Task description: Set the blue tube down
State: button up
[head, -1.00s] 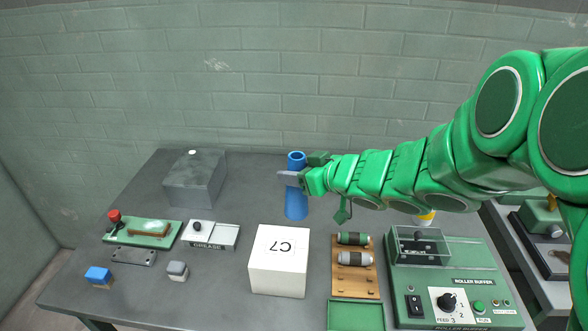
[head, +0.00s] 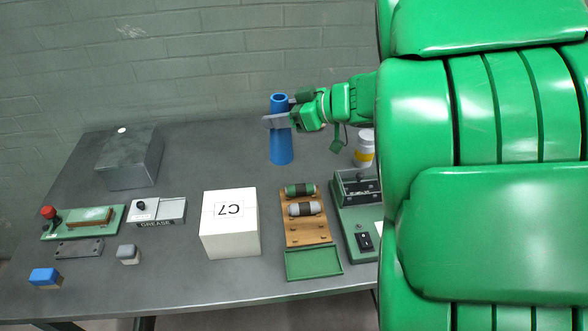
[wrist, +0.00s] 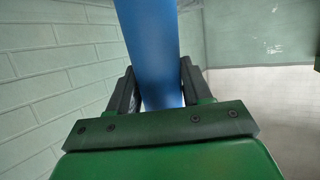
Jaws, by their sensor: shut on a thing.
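The blue tube (head: 281,150) stands upright near the back of the grey table in the head view, its hollow top open. Its lower end appears at or close to the table top; I cannot tell whether it touches. My gripper (head: 281,121) is shut on the tube's upper part, coming from the right. In the wrist view the blue tube (wrist: 150,50) runs between the two dark fingers of my gripper (wrist: 155,88). The tube's lower end is hidden there.
A white C7 box (head: 229,240), a wooden rack with rollers (head: 305,228) and a green tray (head: 314,263) stand in front. A grey metal box (head: 130,165) is at the left. A white and yellow container (head: 364,150) stands right. Table around the tube is clear.

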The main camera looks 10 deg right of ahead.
aim_at(289, 131)
jog(key=shift+n+g+y, duration=0.3)
jog(key=shift+n+g, duration=0.4)
jog(key=shift+g, duration=0.1)
jog(key=s+d, duration=0.1)
jog(key=d, duration=0.1)
jog(key=s+d+f, duration=0.2)
jog(key=d, duration=0.1)
jog(key=shift+d, duration=0.35)
jog(key=w+a+f, duration=0.1)
jog(key=w+f, duration=1.2)
jog(key=shift+w, duration=0.4)
jog(key=o, duration=1)
